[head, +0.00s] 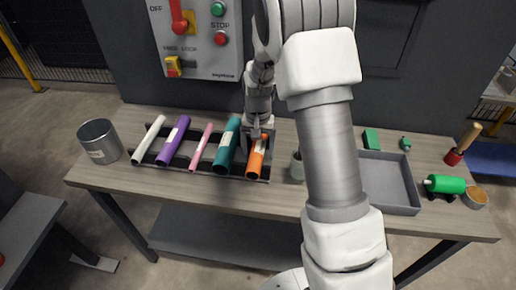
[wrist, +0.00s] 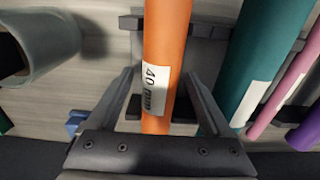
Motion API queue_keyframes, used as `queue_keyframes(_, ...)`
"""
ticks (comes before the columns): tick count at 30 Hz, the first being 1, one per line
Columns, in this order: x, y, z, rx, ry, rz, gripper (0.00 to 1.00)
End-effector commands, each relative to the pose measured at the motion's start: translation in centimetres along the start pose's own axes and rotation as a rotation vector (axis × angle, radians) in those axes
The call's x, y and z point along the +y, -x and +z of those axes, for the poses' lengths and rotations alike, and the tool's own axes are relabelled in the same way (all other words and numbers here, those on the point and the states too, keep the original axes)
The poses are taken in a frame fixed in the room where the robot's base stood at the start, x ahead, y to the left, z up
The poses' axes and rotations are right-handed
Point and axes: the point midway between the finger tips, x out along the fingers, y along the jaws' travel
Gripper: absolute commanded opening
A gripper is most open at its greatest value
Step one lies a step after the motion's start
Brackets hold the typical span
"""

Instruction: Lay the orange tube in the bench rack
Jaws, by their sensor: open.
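The orange tube (head: 256,158) lies in the right end of the dark bench rack (head: 232,175), to the right of the teal tube, in the head view. In the wrist view the orange tube (wrist: 166,40) carries a white label reading 40 and runs between my fingers. My gripper (head: 258,132) is over the tube's far part. In the wrist view my gripper (wrist: 163,95) is open, one finger on each side of the tube with gaps. The rack's dark bars (wrist: 206,32) show under and beside the tube.
White, purple, pink and teal (head: 227,145) tubes lie in the rack to the left. A grey metal can (head: 100,141) stands at the left. A small grey cup (head: 297,166) stands right of the rack, before a grey tray (head: 388,183). A switch panel (head: 201,38) is behind.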

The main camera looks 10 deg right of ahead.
Motion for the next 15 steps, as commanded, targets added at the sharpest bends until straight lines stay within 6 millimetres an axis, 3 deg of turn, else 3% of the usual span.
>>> queue_keyframes(8, 0.0, 1.0, 0.0, 0.001, 0.000, -0.001, 0.84)
queue_keyframes(15, 0.0, 6.1, -0.1, 0.005, 0.001, -0.002, 0.84)
